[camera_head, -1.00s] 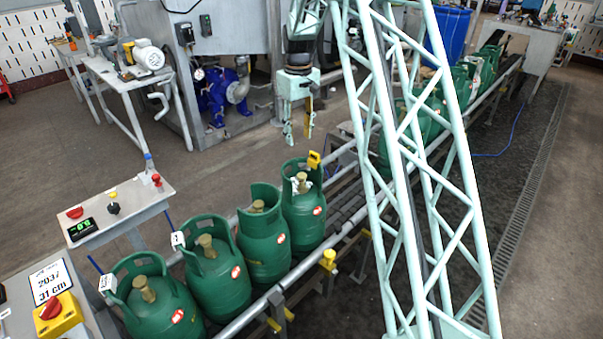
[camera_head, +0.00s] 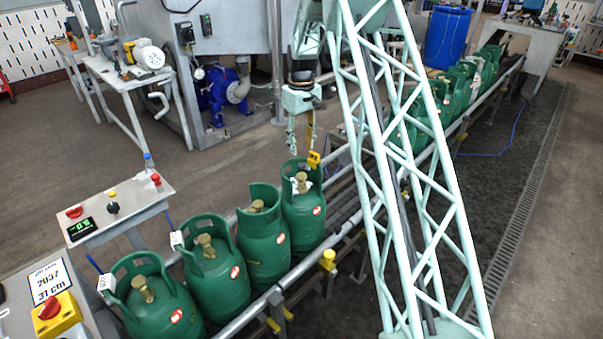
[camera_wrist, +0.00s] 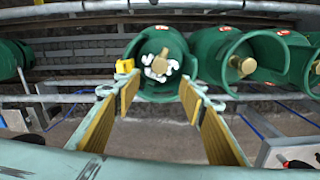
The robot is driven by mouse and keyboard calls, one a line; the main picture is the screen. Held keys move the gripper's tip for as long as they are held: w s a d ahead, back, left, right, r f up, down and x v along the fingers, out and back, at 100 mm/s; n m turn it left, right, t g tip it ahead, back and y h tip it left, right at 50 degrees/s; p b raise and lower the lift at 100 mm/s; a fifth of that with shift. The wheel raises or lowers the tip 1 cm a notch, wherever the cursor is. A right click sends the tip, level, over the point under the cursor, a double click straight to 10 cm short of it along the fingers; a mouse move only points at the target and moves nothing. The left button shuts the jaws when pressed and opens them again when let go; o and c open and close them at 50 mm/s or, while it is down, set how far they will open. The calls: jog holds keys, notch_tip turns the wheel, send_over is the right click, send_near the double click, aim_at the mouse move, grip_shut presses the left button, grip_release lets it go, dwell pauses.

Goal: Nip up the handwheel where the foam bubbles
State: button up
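A row of green gas cylinders stands upright on the conveyor. White foam sits around the brass valve with its handwheel (camera_head: 302,181) on the cylinder (camera_head: 304,215) at the right end of the near group. In the wrist view this foamy valve (camera_wrist: 158,66) is near the top centre, inside the cylinder's collar. The valves on the neighbouring cylinders, such as this one (camera_wrist: 242,66), show no foam. My gripper (camera_head: 301,150) is open and empty, above and slightly behind the foamy cylinder. In the wrist view its two fingers (camera_wrist: 150,92) are wide apart, below the valve in the picture.
A control stand (camera_head: 130,208) with buttons is behind the near cylinders. More cylinders (camera_head: 455,90) stand further along the conveyor. My lattice column covers part of the conveyor. A blue barrel (camera_head: 447,38) stands behind.

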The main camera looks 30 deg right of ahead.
aim_at(301, 175)
jog(key=shift+f, duration=0.15)
jog(key=shift+f+b, duration=0.9)
jog(key=shift+f, duration=5.8)
jog(key=c, duration=0.8)
jog(key=shift+c, duration=0.4)
jog(key=shift+m, duration=0.5)
jog(key=shift+m+p, duration=0.45)
jog(key=shift+m, duration=2.05)
